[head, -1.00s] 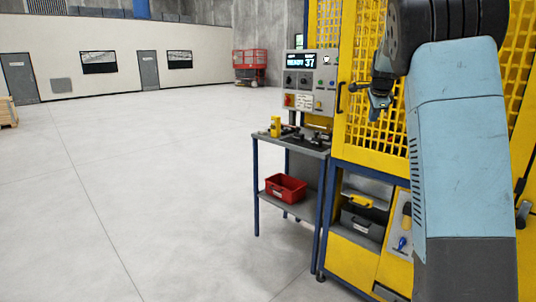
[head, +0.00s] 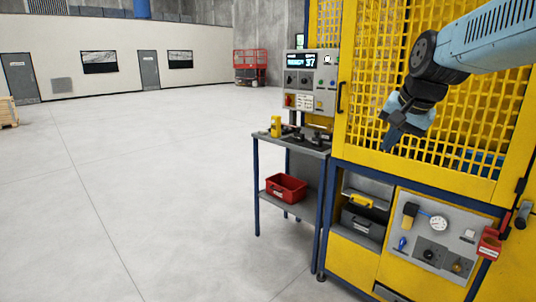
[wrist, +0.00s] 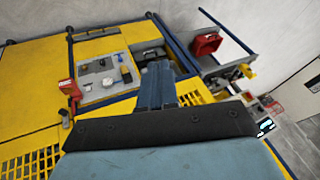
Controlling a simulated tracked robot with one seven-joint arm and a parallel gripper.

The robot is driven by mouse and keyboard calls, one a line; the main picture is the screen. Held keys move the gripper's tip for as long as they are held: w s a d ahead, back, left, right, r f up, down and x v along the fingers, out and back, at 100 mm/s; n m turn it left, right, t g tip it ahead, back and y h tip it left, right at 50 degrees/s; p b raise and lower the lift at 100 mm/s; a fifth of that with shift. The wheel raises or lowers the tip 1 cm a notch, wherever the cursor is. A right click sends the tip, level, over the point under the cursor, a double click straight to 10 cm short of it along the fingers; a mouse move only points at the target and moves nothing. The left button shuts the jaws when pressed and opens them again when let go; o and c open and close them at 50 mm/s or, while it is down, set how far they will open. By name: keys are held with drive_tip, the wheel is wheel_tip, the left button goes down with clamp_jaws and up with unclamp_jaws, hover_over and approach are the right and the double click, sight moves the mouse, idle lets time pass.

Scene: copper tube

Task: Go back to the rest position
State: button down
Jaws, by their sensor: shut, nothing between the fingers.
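My gripper (head: 389,143) hangs in front of the yellow mesh door of the machine cage (head: 400,70), at the right of the head view. Its fingers point down and a little left, and they are shut with nothing between them. In the wrist view the gripper (wrist: 156,72) points toward the lower front of the machine, where a grey panel with a gauge shows. My blue arm comes in from the upper right of the head view. No copper tube can be made out in either view.
A control box (head: 310,82) stands left of the cage. Below it is a small bench (head: 262,139) with a red bin (head: 286,187) on its lower shelf. A gauge panel (head: 436,240) and a red holder (head: 489,243) are at the lower right.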

drive_tip(key=s+a+f+n, duration=0.2)
drive_tip(key=s+f+n, duration=0.1)
drive_tip(key=s, duration=0.5)
drive_tip(key=s+a+f+n+h, duration=0.1)
drive_tip(key=s+a+f+n, duration=0.1)
drive_tip(key=s, duration=0.6)
wheel_tip(320, 180, down, 2)
drive_tip(key=shift+s+a+f+n, duration=0.15)
drive_tip(key=shift+s+a+n, duration=0.05)
drive_tip(key=shift+n, duration=0.7)
drive_tip(key=shift+w, duration=0.15)
